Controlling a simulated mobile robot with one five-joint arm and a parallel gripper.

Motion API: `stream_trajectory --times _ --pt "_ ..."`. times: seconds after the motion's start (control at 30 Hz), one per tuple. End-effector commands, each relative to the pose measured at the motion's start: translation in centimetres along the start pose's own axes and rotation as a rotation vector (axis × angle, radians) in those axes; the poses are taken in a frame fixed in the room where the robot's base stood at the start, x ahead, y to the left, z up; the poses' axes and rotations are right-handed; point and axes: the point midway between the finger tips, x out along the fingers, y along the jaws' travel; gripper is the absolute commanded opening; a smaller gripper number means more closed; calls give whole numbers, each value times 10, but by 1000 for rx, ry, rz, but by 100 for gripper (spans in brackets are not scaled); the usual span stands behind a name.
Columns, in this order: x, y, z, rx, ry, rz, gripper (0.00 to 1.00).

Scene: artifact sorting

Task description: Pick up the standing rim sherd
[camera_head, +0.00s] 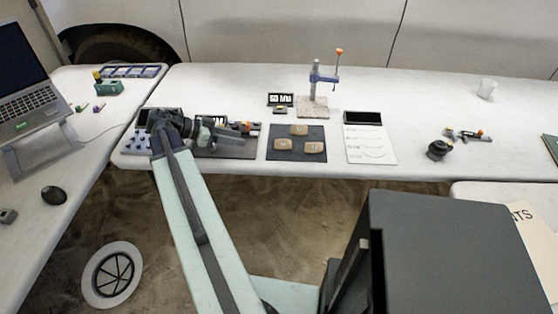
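My arm reaches up from the bottom of the head view to the left part of the far table. My gripper (232,133) is low over a dark tray or mat (243,151) there and points to the right. Its fingers are small and dark, and I cannot tell whether they are open or shut. A small orange-brown item (254,127) shows beside the fingertips. I cannot make out for sure which piece is the standing rim sherd; the gripper hides part of this area. Three tan pieces, one of them here (299,130), lie on a dark square mat (298,156) to the right.
A dark round pot (438,149) and a white cup (487,88) stand farther right. A laptop (24,90) sits on the left table.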

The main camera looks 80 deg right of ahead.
Motion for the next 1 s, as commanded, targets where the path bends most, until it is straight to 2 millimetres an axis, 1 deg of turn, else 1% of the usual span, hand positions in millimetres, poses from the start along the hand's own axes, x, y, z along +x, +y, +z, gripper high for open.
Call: stream_trajectory --times 0.03,0.1,0.2,0.37,0.57,0.7,0.77,0.87,1.0 --pt "36 4 -6 84 32 56 36" --pt "67 14 -21 164 64 110 36" --pt "88 24 -33 216 85 150 36" --pt "93 27 -38 227 90 159 36" --pt "115 30 -38 226 89 159 36" --pt "119 30 -40 225 88 157 36" --pt "124 30 -40 225 88 158 36" --pt "139 31 -41 225 88 158 36" --pt "164 34 -43 225 88 158 36"
